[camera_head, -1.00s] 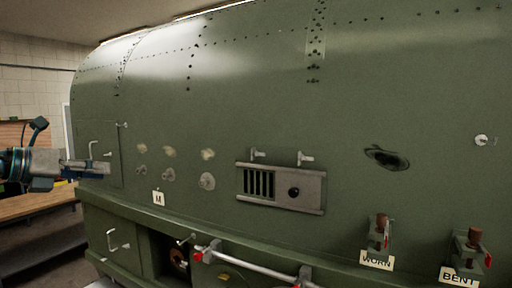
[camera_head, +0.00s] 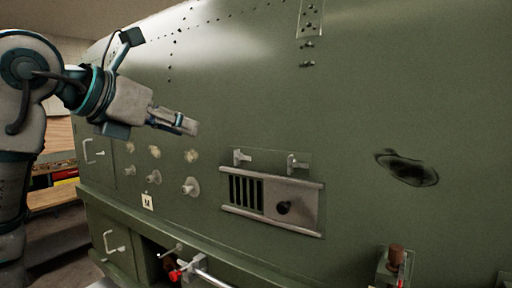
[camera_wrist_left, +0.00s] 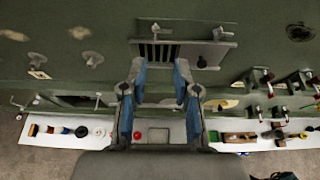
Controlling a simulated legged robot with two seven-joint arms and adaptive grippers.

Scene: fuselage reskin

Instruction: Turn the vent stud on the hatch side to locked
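The vent panel (camera_head: 308,210), with dark slots and a dark round knob, is on the green fuselage side. Two pale metal studs stand along its upper edge: the left vent stud (camera_head: 242,157), nearer the small hatch door (camera_head: 95,150), and the right vent stud (camera_head: 297,163). I cannot tell whether either is locked. In the left wrist view, the left stud (camera_wrist_left: 155,31) and right stud (camera_wrist_left: 222,33) are beyond the fingers. My left gripper (camera_head: 185,123) is above and left of the panel, touching neither stud. Its fingers (camera_wrist_left: 160,75) are apart and empty. My right gripper is out of view.
Several round studs (camera_head: 189,187) protrude left of the panel, by a small "M" label (camera_head: 147,202). A rail with red ends (camera_head: 176,275) runs below. A dark scuffed patch (camera_head: 410,170) is at right. A parts shelf (camera_wrist_left: 75,134) lies low.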

